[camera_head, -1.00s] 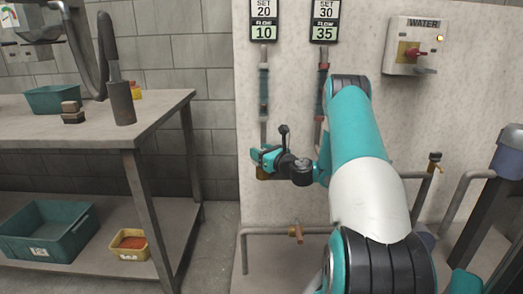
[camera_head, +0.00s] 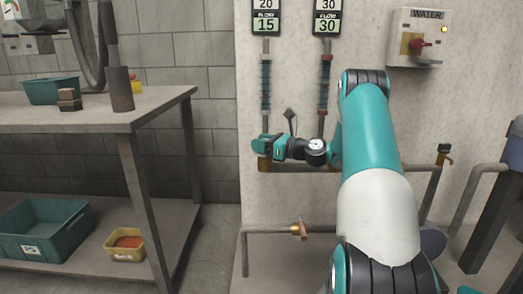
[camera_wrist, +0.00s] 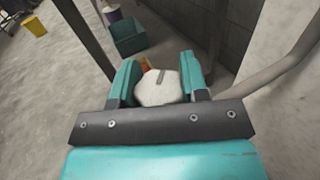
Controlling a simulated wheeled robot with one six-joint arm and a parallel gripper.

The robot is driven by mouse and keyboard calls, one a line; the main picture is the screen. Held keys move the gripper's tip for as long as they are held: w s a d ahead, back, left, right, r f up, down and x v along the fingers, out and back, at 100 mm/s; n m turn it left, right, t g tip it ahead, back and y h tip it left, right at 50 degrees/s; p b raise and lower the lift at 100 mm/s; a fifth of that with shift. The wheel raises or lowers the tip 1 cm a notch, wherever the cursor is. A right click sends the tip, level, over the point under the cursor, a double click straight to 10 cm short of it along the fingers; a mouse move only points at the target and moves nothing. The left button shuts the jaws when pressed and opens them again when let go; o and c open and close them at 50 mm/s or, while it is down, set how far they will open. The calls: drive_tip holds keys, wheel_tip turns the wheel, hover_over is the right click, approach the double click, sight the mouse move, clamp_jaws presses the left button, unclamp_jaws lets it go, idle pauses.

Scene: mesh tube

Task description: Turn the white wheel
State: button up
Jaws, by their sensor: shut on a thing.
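The white wheel (camera_wrist: 157,92) shows in the wrist view between the two teal fingers of my gripper (camera_wrist: 159,80). The fingers are shut on it from both sides. In the head view my gripper (camera_head: 262,146) is at the lower end of the left flow tube (camera_head: 265,85), and the wheel itself is hidden there. A brass-coloured fitting (camera_head: 264,165) shows just below the fingers. The left display (camera_head: 265,22) reads 20 above and FLOW 15 below. The right display (camera_head: 327,22) reads 30 above and FLOW 30 below.
A right flow tube (camera_head: 324,85) stands close behind my arm. A water switch box (camera_head: 418,38) is on the panel at upper right. A lower pipe (camera_head: 270,230) has a small valve (camera_head: 299,229). A workbench (camera_head: 60,120) with bins stands at left.

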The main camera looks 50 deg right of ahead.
drive_tip(key=shift+r, duration=0.1)
drive_tip(key=o, duration=0.9)
drive_tip(key=shift+o, duration=0.2)
